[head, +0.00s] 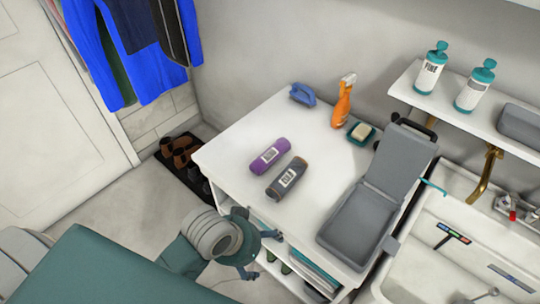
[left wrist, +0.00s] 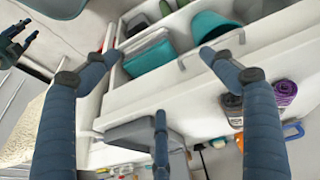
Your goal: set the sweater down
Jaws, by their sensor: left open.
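I cannot make out for sure which thing is the sweater. A bright blue long-sleeved garment (head: 90,52) hangs at the upper left of the head view, among darker clothes and well away from my gripper. My left gripper (head: 262,254) is at the front edge of the white cabinet, beside its open shelves. In the left wrist view its fingers (left wrist: 168,88) are spread wide, with nothing between them. A dark gripper-like part (left wrist: 16,42), probably my right gripper, shows at that view's left edge; its opening is unclear.
The white cabinet top (head: 232,140) bears a purple roll (head: 269,156), a dark grey roll (head: 287,178), an orange spray bottle (head: 342,103), a blue-handled item (head: 302,94) and an open grey case (head: 357,225). Shoes (head: 181,152) lie on a dark mat. A sink (head: 440,262) is right.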

